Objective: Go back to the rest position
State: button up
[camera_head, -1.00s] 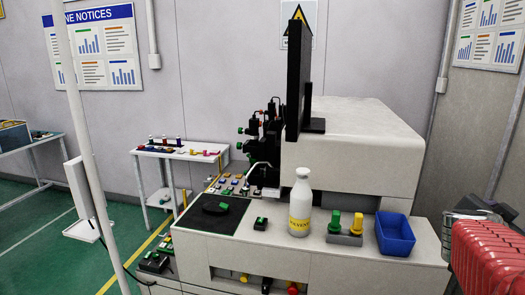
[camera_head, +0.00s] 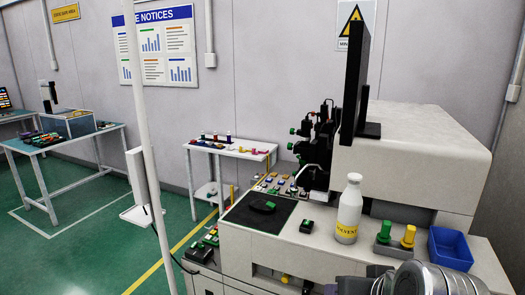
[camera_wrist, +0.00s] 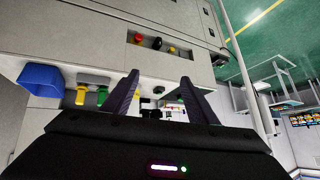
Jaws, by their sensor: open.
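My gripper (camera_wrist: 157,98) shows in the wrist view with its two dark fingers spread apart and nothing between them. The wrist view is turned, with the machine bench in front of the fingers. In the head view, a metallic part of my arm shows at the bottom right edge, in front of the bench. The gripper fingers cannot be made out in the head view.
A white bottle (camera_head: 348,210) with a yellow label, a green and yellow pair of knobs (camera_head: 395,236) and a blue bin (camera_head: 450,248) stand on the machine bench (camera_head: 285,240). A white pole (camera_head: 147,120) stands at left. Green floor (camera_head: 90,235) is open beyond it.

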jog(key=s+a+f+n+g, duration=0.1)
jog(key=s+f+g, duration=0.1)
jog(key=s+f, duration=0.2)
jog(key=s, duration=0.3)
jog(key=shift+s+g+h, duration=0.3)
jog(key=shift+s+g, duration=0.1)
jog(key=shift+c, duration=0.5)
